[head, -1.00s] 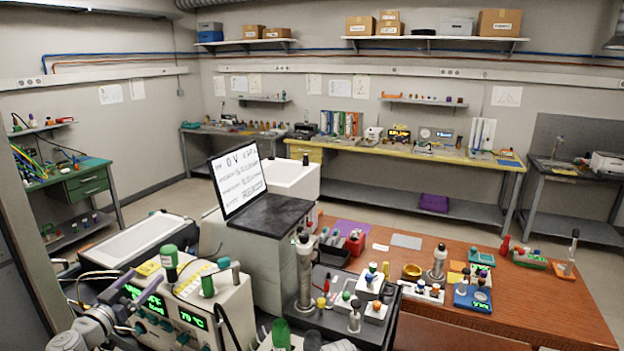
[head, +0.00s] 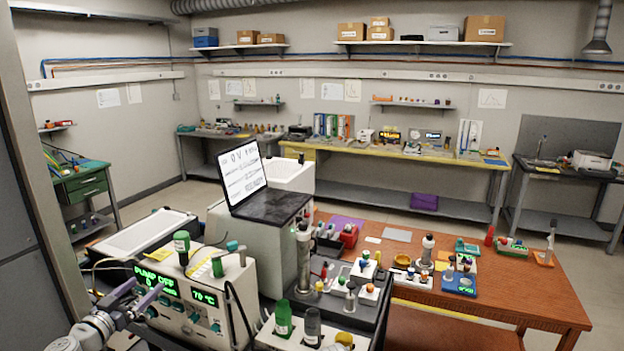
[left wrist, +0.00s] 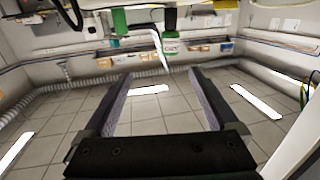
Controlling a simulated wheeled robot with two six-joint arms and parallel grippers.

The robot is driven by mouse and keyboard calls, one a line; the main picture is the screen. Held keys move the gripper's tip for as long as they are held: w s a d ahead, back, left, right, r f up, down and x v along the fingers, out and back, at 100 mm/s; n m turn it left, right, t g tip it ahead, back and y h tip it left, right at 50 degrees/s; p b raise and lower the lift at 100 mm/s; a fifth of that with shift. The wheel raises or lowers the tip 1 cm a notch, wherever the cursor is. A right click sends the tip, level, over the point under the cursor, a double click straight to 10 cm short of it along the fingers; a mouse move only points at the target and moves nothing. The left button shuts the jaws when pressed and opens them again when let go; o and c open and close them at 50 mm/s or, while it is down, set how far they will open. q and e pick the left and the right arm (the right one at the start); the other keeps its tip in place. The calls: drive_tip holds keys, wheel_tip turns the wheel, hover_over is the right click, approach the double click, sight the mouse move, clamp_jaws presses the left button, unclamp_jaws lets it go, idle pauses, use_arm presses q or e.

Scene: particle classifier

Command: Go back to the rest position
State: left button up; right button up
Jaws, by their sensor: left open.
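My left gripper (head: 138,293) is at the lower left of the head view, in front of the white control box (head: 212,290). Its jaws are open, and no object shows in them. In the left wrist view the two fingers (left wrist: 160,85) are wide apart with empty space between them. That view looks upside down, with green-capped things along its top edge. The box has a green display reading PUMP OFF and 70 °C. I cannot tell whether the gripper touches the box. My right gripper is not in view.
A laptop (head: 243,175) stands on a grey cabinet behind the box. Green and grey bottles (head: 283,318) stand in a white rack at front centre. A brown table (head: 510,290) with small lab items is at right. A white tray (head: 143,233) lies at left.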

use_arm(q)
drive_tip(key=s+d+f+m+g+h, duration=0.15)
drive_tip(key=d+f+g, duration=0.35)
drive_tip(key=d, duration=0.8)
drive_tip(key=s+d+f+m+g+h, duration=0.15)
drive_tip(key=d+f+g+h, duration=0.35)
drive_tip(key=d, duration=0.7)
drive_tip(key=s+d+f+g+y, duration=0.3)
drive_tip(key=s+d+f+y, duration=0.2)
drive_tip(key=s, duration=0.3)
drive_tip(key=s+d+f+n+g+y, duration=0.1)
drive_tip(key=s+d+f+g+y, duration=0.3)
drive_tip(key=s, duration=0.5)
drive_tip(key=shift+d+f+g+y, duration=0.3)
drive_tip(key=shift+d+f+y, duration=0.85)
drive_tip(key=shift+d+y, duration=0.1)
